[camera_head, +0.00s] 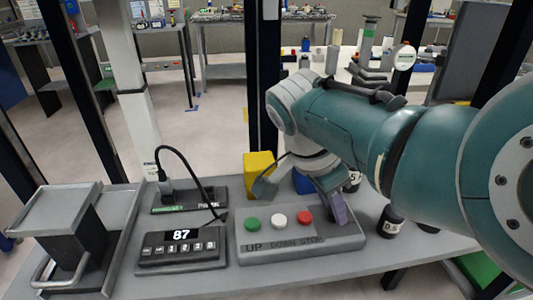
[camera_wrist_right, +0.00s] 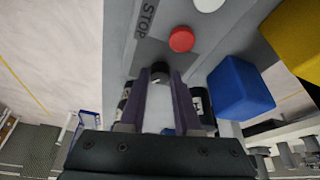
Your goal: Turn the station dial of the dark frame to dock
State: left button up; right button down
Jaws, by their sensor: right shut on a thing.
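A dark panel (camera_head: 190,201) with the word PARK and a green marking lies on the table. A black cable (camera_head: 188,157) rises from a plug at its back. I cannot make out a dial on this panel. My right gripper (camera_head: 340,218) points down at the right end of the button box, and my arm hides part of that area. In the right wrist view its purple fingers (camera_wrist_right: 160,78) are close around a small dark round piece (camera_wrist_right: 159,70), just below the STOP lettering. I cannot tell whether this piece is the dial. My left gripper is out of view.
The grey button box (camera_head: 290,248) has green, white and red buttons. Left of it are a keypad (camera_head: 180,254) showing 87 and a grey stand (camera_head: 62,212). A yellow block (camera_head: 259,163), a blue block (camera_wrist_right: 238,88) and a black weight (camera_head: 391,222) are close to my right gripper.

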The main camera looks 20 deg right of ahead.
dwell(0.3)
jog(key=c, duration=0.6)
grip_release()
jog(key=p+v, duration=0.3)
jog(key=v, duration=0.7)
jog(key=shift+w, duration=0.1)
